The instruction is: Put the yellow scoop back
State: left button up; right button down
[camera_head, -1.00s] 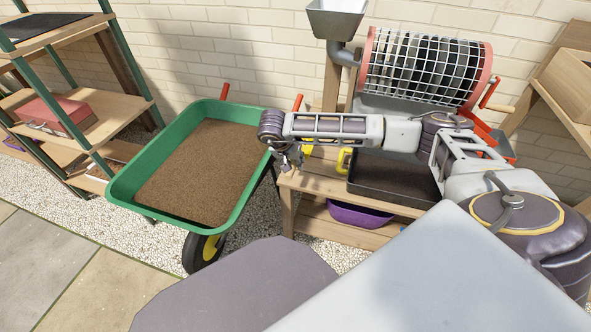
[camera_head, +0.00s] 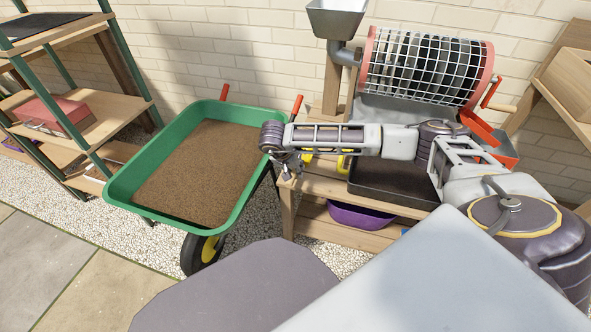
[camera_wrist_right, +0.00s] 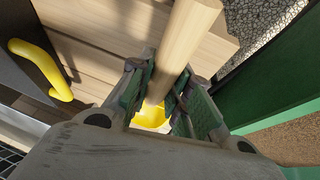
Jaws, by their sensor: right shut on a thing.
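My right gripper (camera_head: 290,168) hangs over the left end of a low wooden bench, beside the wheelbarrow. In the right wrist view its fingers (camera_wrist_right: 160,97) are shut on a round wooden handle (camera_wrist_right: 182,42). Yellow shows at the handle's far end, between the fingers; this looks like the yellow scoop (camera_wrist_right: 151,118), mostly hidden by the gripper. In the head view, a bit of yellow (camera_head: 307,156) shows right of the gripper; I cannot tell whether it is the scoop. Whether the scoop touches the bench is hidden. My left gripper is out of view.
A green wheelbarrow (camera_head: 122,192) full of brown soil stands close left of the bench (camera_head: 312,184). On the bench are a black tray (camera_head: 385,188) and a curved yellow handle (camera_wrist_right: 40,68). A purple bin (camera_head: 360,216) sits below. A mesh drum (camera_head: 425,68) stands behind.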

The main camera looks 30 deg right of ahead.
jog(key=c, duration=1.4)
grip_release()
jog(key=shift+c, duration=0.2)
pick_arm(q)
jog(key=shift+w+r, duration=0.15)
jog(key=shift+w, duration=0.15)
pick_arm(e)
jog(key=shift+o, duration=0.6)
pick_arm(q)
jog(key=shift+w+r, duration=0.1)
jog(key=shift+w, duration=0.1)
pick_arm(e)
jog(key=shift+r, duration=0.1)
jog(key=shift+a+r+p, duration=0.2)
jog(key=shift+r+p, duration=0.15)
jog(key=shift+r, duration=0.15)
pick_arm(q)
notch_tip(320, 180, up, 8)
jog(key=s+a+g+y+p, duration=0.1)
jog(key=p, duration=0.2)
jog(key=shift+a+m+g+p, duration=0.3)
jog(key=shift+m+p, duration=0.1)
pick_arm(e)
jog(key=v, duration=1.1)
